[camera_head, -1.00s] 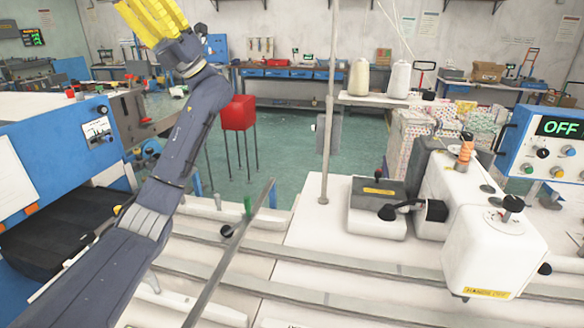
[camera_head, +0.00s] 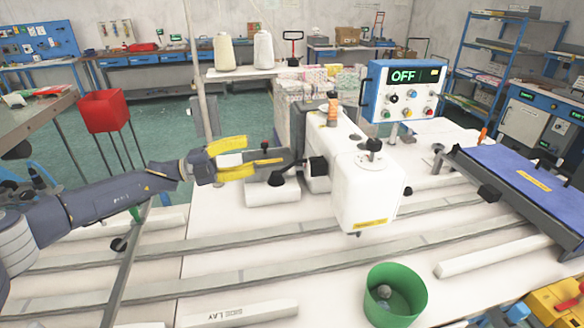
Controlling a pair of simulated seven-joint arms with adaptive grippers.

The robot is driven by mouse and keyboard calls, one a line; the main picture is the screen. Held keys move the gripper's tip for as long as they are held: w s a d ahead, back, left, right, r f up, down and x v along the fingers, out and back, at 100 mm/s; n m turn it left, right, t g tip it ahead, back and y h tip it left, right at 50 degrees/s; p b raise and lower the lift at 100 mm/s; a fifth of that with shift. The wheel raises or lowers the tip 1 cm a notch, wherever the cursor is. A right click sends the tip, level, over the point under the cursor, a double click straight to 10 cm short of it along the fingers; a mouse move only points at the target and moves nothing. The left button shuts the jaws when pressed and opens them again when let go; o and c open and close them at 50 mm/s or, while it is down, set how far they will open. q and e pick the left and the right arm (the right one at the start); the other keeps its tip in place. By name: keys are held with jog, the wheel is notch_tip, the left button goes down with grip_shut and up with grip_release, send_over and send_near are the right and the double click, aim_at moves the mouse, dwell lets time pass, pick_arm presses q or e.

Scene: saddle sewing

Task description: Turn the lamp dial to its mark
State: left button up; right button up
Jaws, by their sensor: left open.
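The control box (camera_head: 403,76) stands at the back, right of centre, behind the sewing machine. Its display reads OFF in green, and several small knobs and coloured buttons sit below. Which one is the lamp dial, and where its mark is, I cannot tell. The white sewing machine (camera_head: 366,190) has a black knob (camera_head: 374,145) on top of its head. My left gripper (camera_head: 248,158), with yellow fingers, comes in from the left. It is open, over the dark-topped box left of the machine, and appears empty. Contact there cannot be told.
A green bin (camera_head: 394,299) with a grey round thing inside stands at the front. Two thread cones (camera_head: 263,52) stand behind my left gripper. Metal rails cross the white table.

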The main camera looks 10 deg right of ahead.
aim_at(296, 169)
pick_arm(q)
notch_tip(296, 169, down, 6)
jog(key=y, duration=0.2)
jog(key=d, duration=1.1)
jog(key=shift+d+f, duration=0.1)
jog(key=shift+f, duration=0.05)
grip_shut()
